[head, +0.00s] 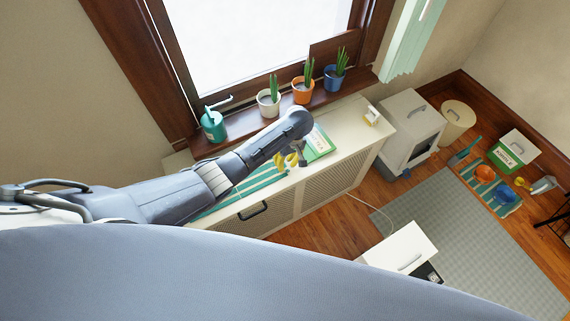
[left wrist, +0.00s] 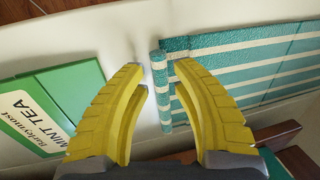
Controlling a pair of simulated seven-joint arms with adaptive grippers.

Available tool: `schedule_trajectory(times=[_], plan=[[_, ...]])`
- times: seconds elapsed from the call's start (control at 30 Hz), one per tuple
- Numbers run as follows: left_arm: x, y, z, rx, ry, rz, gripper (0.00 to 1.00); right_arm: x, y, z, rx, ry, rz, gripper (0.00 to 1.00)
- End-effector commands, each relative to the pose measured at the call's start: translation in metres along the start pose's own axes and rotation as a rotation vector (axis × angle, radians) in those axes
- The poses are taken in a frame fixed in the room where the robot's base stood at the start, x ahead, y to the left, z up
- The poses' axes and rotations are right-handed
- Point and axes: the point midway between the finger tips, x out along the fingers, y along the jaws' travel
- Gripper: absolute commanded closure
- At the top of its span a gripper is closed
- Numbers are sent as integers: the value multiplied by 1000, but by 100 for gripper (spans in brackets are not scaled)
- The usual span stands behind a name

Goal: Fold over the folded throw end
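The throw (head: 262,180) is teal with cream stripes and lies along the top of the cream radiator cabinet, partly hidden by my left arm. In the left wrist view the throw (left wrist: 245,62) spreads to the right, and its end (left wrist: 159,88) stands as a narrow raised roll or fold. My left gripper (head: 288,160) has yellow fingers and is over the cabinet top at that end. In the left wrist view the gripper (left wrist: 159,68) is open, with the raised end between its fingers, nearer the right finger. Contact cannot be told. My right gripper is not in view.
A green mint tea box or book (left wrist: 45,110) lies close to the left finger; it also shows in the head view (head: 318,143). Potted plants (head: 303,90) and a teal watering can (head: 213,125) stand on the sill.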

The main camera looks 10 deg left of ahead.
Motion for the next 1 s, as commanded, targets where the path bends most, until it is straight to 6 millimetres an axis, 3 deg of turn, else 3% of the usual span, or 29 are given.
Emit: schedule_trajectory(times=[0.53,0.77,1.0], plan=[[9,0,-1,-1,1,0,72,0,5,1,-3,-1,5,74],[9,0,0,-1,0,0,99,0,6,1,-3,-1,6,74],[9,0,0,-1,0,0,100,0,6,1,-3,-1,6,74]])
